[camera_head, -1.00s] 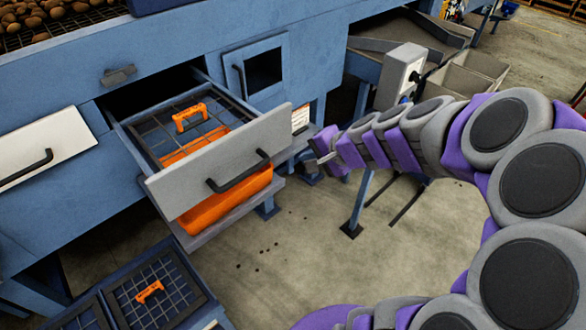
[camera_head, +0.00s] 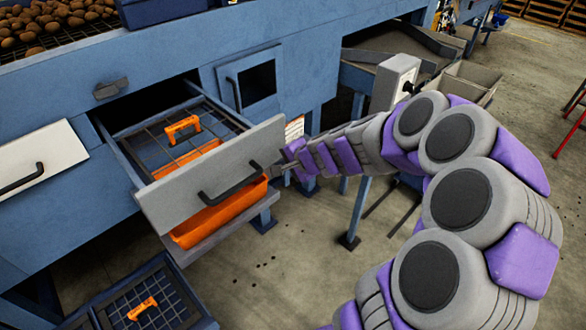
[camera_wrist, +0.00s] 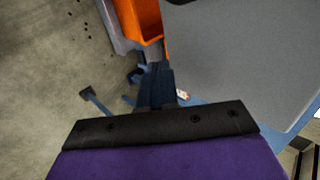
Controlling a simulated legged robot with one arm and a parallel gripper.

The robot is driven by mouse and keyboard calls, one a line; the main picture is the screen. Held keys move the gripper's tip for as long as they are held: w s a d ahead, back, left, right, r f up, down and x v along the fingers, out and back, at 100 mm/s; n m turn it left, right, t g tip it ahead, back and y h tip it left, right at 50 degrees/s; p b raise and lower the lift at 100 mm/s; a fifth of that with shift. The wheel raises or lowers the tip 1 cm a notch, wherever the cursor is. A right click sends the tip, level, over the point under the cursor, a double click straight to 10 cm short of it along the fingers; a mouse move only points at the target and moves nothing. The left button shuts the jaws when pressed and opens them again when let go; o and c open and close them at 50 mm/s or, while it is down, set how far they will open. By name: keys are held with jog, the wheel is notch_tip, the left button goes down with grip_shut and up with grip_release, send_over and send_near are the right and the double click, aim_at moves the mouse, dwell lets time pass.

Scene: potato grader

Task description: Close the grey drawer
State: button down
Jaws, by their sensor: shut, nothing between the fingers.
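The grey drawer (camera_head: 165,190) is pulled open from the blue machine, with a black bar handle (camera_head: 230,180) on its front. An orange-handled wire mesh lies inside it. My gripper (camera_head: 278,170) is shut and empty at the right end of the drawer front. In the wrist view the gripper (camera_wrist: 158,82) points along the edge of the grey front panel (camera_wrist: 245,60). I cannot tell whether the fingertips touch the panel.
An orange bin (camera_head: 215,212) sits under the drawer front; it also shows in the wrist view (camera_wrist: 143,20). A white drawer front (camera_head: 35,160) is at the left. A dark mesh-topped crate (camera_head: 180,300) stands low in front.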

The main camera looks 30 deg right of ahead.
jog(key=shift+w+a+r, duration=0.1)
jog(key=shift+w+a, duration=0.45)
jog(key=shift+a, duration=0.2)
jog(key=shift+d, duration=0.15)
